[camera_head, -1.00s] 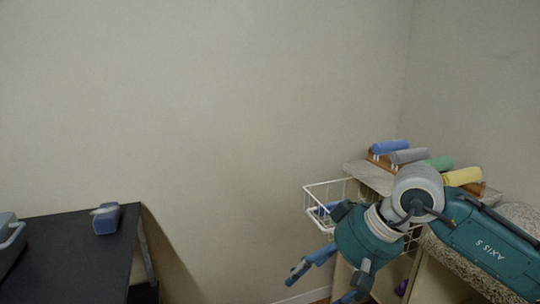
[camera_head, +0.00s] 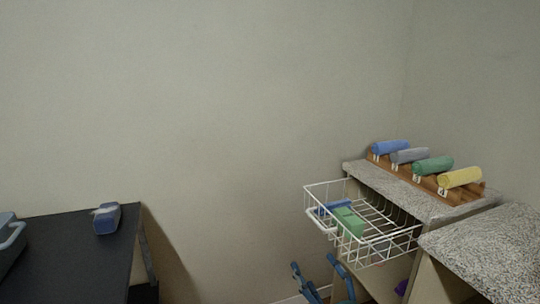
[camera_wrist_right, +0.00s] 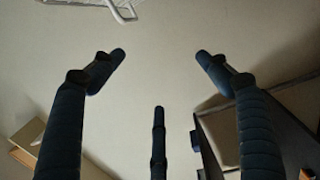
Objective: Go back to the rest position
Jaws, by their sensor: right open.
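My right gripper (camera_head: 323,279) shows at the bottom of the head view, in front of and below the white wire basket (camera_head: 388,240). In the right wrist view my right gripper (camera_wrist_right: 158,75) has its fingers spread wide with nothing between them, and the wall lies behind. My left gripper is not in view. The rest of my right arm is below the head picture.
The basket juts from the shelf and holds a green thing (camera_head: 349,221) and a blue thing (camera_head: 333,208). Several rolled towels (camera_head: 433,165) lie on a wooden rack above. A speckled counter (camera_head: 485,243) is right; a dark table (camera_head: 75,253) left.

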